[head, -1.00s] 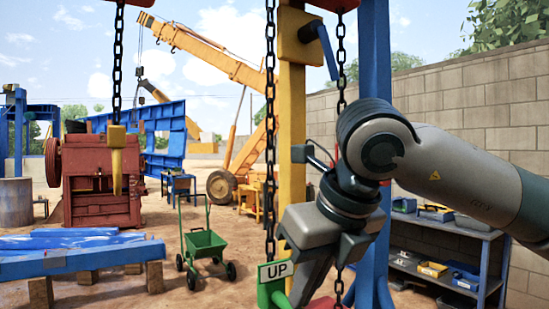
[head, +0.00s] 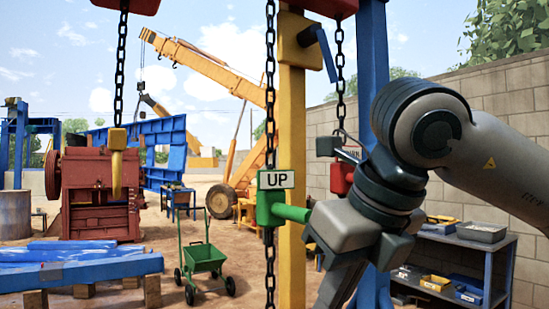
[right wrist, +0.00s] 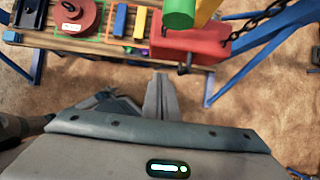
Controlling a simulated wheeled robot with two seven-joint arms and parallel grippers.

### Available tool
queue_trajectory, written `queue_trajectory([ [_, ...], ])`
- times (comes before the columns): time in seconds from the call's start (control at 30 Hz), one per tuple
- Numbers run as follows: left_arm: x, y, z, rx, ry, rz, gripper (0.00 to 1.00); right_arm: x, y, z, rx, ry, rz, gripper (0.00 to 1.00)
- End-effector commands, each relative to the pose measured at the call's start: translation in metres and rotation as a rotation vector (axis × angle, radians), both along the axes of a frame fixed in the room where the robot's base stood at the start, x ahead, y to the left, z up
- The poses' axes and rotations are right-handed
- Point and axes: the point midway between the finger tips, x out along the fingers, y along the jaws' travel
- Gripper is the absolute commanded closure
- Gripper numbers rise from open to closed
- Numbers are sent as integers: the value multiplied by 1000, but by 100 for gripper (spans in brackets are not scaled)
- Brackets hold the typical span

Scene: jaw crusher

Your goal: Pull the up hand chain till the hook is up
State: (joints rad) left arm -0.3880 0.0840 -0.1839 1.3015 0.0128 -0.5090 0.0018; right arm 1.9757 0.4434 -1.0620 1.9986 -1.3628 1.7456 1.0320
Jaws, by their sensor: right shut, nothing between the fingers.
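The green UP handle (head: 270,208) is on the front hand chain (head: 270,85), beside the yellow post; its peg points right. My right gripper (right wrist: 160,95) is shut and empty in the right wrist view. In the head view its body (head: 345,228) is just right of the peg, fingers pointing down; I cannot tell if they touch. The green peg end (right wrist: 179,10) also shows in the right wrist view, beyond the fingertips. The yellow hook (head: 117,172) hangs on a chain at the left, in front of the red crusher. My left gripper is not in view.
A red handle (head: 342,180) with a partly hidden sign is on the rear chain (head: 339,60), near my right arm. The yellow post (head: 291,110) and blue post (head: 374,50) stand close by. A shelf (head: 465,240) is at right; a green cart (head: 204,258) is at left.

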Motion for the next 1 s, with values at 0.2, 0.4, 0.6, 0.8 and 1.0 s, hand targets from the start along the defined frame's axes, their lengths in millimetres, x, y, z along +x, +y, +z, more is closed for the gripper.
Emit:
queue_trajectory([
  [0.2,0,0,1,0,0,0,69,-1,0,2,1,-2,0,100],
  [0.4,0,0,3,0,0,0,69,-9,-6,16,3,-2,0,100],
  [0.6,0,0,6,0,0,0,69,-21,-15,36,3,-3,-1,100],
  [0.8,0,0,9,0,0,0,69,-30,-22,50,1,-3,-1,100],
  [1.0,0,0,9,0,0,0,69,-32,-23,51,2,-1,-1,100],
])
